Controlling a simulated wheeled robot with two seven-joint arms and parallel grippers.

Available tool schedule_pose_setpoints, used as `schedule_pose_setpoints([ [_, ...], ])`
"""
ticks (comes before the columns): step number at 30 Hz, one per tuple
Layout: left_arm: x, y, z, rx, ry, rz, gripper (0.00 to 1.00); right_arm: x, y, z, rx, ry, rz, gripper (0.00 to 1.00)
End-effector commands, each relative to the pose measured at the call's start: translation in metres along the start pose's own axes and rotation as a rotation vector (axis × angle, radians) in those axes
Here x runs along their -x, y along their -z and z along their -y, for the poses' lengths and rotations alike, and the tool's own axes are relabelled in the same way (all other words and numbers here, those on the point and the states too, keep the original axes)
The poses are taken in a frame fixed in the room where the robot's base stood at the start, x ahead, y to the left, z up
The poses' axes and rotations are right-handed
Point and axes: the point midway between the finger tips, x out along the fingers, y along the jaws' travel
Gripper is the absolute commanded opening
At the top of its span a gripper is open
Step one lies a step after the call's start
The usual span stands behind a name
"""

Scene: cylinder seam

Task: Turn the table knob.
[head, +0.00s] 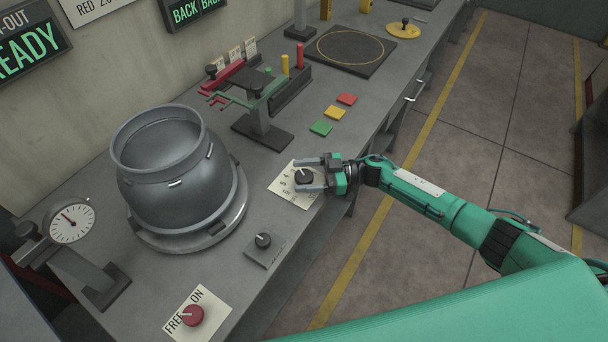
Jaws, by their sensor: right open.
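A black knob (304,176) with a light pointer mark sits on a pale card (283,187) with printed numbers, partly hidden by my gripper. My right gripper (306,175) is open, with one finger on either side of this knob; I cannot tell whether they touch it. A large grey metal vessel (165,178) stands on the turntable. A red knob (193,314) sits on a card marked FREE and ON. My left gripper is not in view.
A dial gauge (72,221) on a stand is left of the vessel. A post with a green arm (259,115) stands behind. Green, yellow and red squares (334,113) lie on the bench beyond my gripper. The floor (470,130) at right is clear.

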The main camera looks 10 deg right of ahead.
Motion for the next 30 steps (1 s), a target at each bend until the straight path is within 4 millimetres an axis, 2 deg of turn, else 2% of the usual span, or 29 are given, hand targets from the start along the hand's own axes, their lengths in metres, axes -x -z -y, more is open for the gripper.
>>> schedule_pose_setpoints([
  [4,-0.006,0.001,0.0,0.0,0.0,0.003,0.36,0.021,-0.003,0.0,0.001,-0.001,0.004,0.66],
  [12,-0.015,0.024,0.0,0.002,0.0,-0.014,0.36,0.083,-0.004,0.0,0.0,-0.002,0.004,0.66],
  [18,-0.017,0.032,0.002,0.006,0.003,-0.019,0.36,0.118,-0.003,0.0,0.0,-0.001,0.003,0.66],
  [24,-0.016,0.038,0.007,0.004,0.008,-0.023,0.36,0.134,-0.001,0.0,0.0,0.0,0.001,0.66],
  [30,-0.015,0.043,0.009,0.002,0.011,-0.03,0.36,0.136,-0.001,0.0,-0.001,0.0,0.001,0.66],
])
